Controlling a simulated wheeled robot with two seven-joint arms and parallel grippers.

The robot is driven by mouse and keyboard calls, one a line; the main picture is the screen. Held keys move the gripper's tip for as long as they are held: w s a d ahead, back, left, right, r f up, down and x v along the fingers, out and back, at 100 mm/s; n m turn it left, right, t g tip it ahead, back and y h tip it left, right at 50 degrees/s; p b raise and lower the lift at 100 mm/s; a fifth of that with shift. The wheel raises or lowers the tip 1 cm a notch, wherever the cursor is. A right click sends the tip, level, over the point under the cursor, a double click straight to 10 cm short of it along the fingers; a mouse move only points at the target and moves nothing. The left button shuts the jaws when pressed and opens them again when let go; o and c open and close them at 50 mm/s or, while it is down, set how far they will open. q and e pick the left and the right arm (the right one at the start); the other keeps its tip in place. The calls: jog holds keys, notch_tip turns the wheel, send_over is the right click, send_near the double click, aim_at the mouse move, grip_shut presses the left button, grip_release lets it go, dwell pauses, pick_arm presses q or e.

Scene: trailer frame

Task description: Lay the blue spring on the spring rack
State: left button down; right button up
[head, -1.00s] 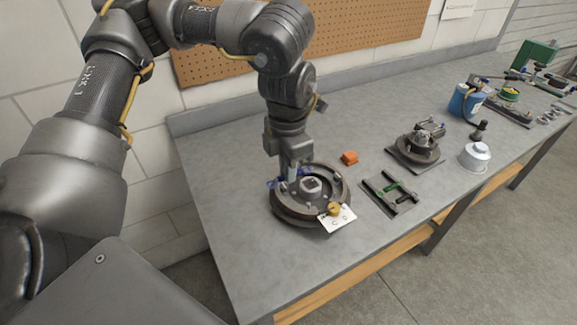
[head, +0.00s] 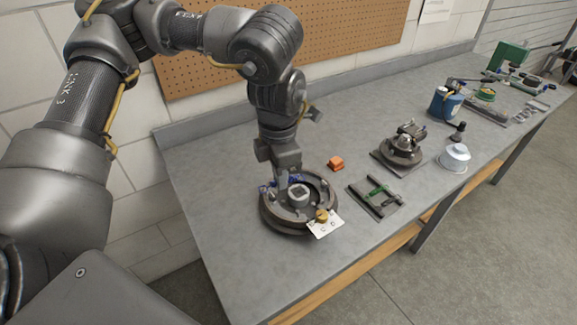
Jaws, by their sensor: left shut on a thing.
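The blue spring (head: 267,187) is a thin blue coil at the back left of a round dark brake assembly (head: 270,216) on the bench. My left gripper (head: 283,183) points down over that spot and is shut on the blue spring, hiding much of it. I cannot tell whether the spring is clear of the assembly. The spring rack (head: 358,201), a low dark frame, lies to the right of the assembly with a green spring (head: 381,190) on it. My right gripper is not in view.
An orange block (head: 336,163) lies behind the rack. A white tag (head: 326,225) with a yellow knob is at the assembly's front. The bench left of the assembly is clear.

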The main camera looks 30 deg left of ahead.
pick_arm(q)
jog(key=s+d+f+m, duration=0.2)
jog(key=d+f+m, duration=0.2)
jog(key=m, duration=1)
jog(key=s+d+f+m, duration=0.3)
jog(key=d+f+m, duration=0.1)
jog(key=d+m, duration=0.7)
jog(key=m, duration=0.2)
jog(key=shift+d+m, duration=0.25)
jog(key=shift+m, duration=0.15)
